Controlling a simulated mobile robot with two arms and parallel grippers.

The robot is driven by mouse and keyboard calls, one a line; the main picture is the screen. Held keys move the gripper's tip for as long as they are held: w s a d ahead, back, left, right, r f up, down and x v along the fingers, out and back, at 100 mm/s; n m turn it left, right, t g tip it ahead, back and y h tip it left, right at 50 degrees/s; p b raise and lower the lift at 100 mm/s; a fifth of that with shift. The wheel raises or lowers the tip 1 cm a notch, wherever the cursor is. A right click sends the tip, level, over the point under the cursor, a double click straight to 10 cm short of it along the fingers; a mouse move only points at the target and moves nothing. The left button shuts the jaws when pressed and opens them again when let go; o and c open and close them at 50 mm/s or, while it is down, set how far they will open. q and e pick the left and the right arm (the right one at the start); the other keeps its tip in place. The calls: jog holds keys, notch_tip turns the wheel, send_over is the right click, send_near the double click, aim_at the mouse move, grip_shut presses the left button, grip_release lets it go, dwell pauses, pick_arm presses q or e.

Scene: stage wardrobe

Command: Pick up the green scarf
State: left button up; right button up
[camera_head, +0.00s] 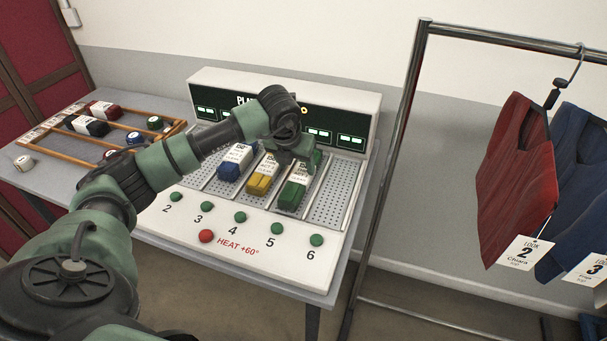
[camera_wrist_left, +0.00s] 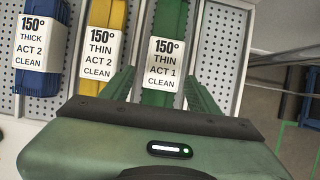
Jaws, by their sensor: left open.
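The green scarf (camera_head: 291,193) is a folded bundle with a white paper band, lying in a slot of the white machine. In the left wrist view the scarf (camera_wrist_left: 169,22) has a band reading 150°, THIN, ACT 1, CLEAN. My left gripper (camera_head: 300,163) is over the far part of the scarf. In the left wrist view its two green fingers are apart, one on each side of the scarf; I cannot tell whether they touch it. The gripper body hides the scarf's lower end in that view. My right gripper is not in view.
The yellow scarf (camera_head: 258,184) and blue scarf (camera_head: 231,170) lie in neighbouring slots to the left. The slot to the right is empty. The machine's front panel (camera_head: 190,222) has green buttons and a red one. A wooden rack (camera_head: 77,146) stands left; a metal clothes rail (camera_head: 398,130) stands right.

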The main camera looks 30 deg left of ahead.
aim_at(302, 173)
pick_arm(q)
jog(key=p+x, duration=0.1)
jog(key=x, duration=0.3)
jog(key=shift+w+d+f+p, duration=0.15)
jog(key=shift+w+f+p, duration=0.05)
jog(key=shift+w+p, duration=0.25)
jog(key=shift+w+f, duration=0.2)
jog(key=shift+f, duration=0.3)
jog(key=c, duration=1.2)
jog(key=shift+r, duration=0.15)
